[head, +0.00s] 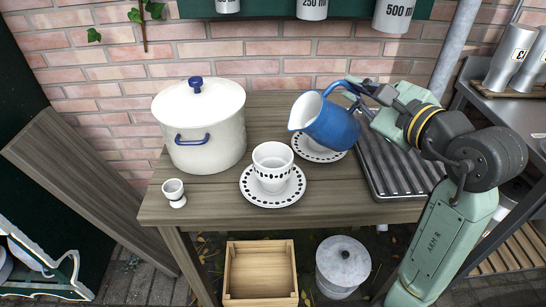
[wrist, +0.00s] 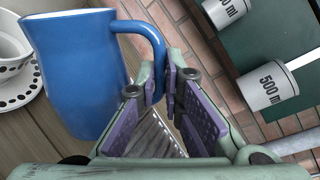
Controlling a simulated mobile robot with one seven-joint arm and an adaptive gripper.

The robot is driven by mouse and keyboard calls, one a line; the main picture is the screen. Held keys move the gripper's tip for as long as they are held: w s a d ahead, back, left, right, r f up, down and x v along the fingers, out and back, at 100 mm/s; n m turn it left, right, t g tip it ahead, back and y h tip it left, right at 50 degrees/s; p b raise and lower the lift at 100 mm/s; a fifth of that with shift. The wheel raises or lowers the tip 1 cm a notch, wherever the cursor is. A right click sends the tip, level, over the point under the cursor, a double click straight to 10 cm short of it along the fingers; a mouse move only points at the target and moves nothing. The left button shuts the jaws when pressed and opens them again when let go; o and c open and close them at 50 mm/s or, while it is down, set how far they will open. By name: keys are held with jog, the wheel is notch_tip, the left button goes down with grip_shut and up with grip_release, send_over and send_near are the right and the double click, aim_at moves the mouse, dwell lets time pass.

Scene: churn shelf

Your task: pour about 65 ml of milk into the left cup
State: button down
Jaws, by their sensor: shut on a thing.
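A blue jug (head: 332,126) with a white inside is held in the air, tilted with its spout toward the left; no stream of milk shows. My gripper (head: 358,93) is shut on the jug's handle. The wrist view shows the blue jug (wrist: 80,75) left of my gripper (wrist: 165,88), with the handle between the fingers. The left cup (head: 272,168), white with black marks, stands upright on a dotted saucer (head: 291,194), lower and left of the spout. Its contents cannot be made out. A second saucer (head: 312,154) is partly hidden under the jug.
A large white lidded pot (head: 205,130) stands behind and left of the cup. A small egg cup (head: 174,193) is at the front left of the table. A ribbed metal tray (head: 395,168) lies on the right. A brick wall (head: 270,60) and hanging measures (head: 395,12) are behind.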

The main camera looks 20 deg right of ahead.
aim_at(338, 110)
jog(key=shift+a+r+n+b, duration=0.35)
jog(key=shift+n, duration=0.15)
jog(key=shift+a+r+n+b, duration=0.4)
jog(key=shift+a+r+n, duration=0.1)
jog(key=shift+r+n, duration=0.1)
jog(key=shift+r, duration=0.1)
jog(key=shift+a+r+n, duration=0.25)
jog(key=shift+n, duration=0.05)
jog(key=shift+a+r+n+h+b, duration=0.5)
jog(key=shift+a+b, duration=0.05)
jog(key=shift+a, duration=0.1)
dwell(2.0)
